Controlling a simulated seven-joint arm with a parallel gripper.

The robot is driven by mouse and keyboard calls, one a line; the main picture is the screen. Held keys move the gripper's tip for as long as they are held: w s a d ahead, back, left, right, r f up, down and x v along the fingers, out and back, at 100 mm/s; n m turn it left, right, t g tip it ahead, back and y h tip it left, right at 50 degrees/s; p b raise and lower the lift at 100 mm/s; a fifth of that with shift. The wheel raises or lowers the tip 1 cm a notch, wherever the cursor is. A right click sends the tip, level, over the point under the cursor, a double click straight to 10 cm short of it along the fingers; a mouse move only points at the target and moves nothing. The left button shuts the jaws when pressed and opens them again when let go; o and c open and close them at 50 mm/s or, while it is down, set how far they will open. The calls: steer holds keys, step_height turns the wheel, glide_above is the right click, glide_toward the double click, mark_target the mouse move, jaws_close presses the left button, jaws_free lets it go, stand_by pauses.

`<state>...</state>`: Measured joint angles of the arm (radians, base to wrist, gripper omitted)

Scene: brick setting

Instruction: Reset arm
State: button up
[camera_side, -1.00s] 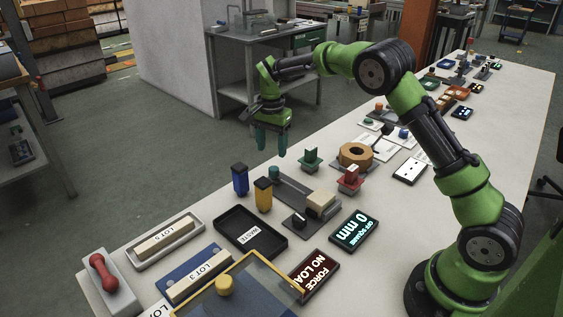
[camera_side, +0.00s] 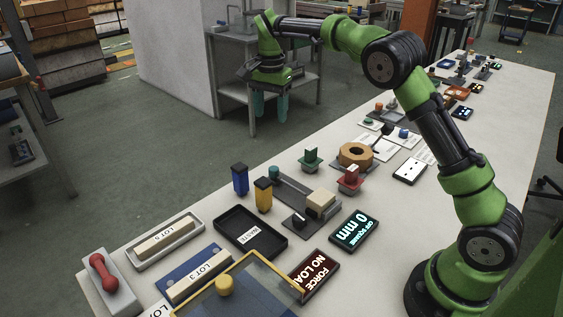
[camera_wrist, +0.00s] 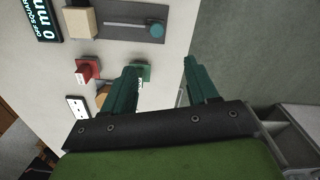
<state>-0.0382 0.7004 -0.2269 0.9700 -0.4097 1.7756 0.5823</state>
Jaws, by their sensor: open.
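My gripper (camera_side: 270,104) is raised in the air beyond the far long edge of the bench in the side view, with its teal fingers pointing down. In the wrist view my gripper (camera_wrist: 160,80) shows two teal fingers spread apart with nothing between them. It is open and empty. The green arm is bent at the elbow above the bench and touches nothing that I can see.
Air around my gripper is clear; a grey table (camera_side: 250,60) stands behind.

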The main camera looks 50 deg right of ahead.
steer(key=s+a+r+n+t, duration=0.1)
steer(key=s+a+n+t, duration=0.1)
steer(key=s, duration=0.7)
steer(key=s+a+r+n+t+y, duration=0.1)
steer(key=s+n, duration=0.4)
steer(key=s, duration=0.5)
steer(key=s+a+r+n+t+y, duration=0.1)
steer(key=s+a+r+n+t, duration=0.1)
steer(key=s, duration=0.8)
steer(key=shift+s+a+n+t, duration=0.25)
steer(key=shift+a+n+t, duration=0.55)
steer(key=shift+a+t, duration=0.3)
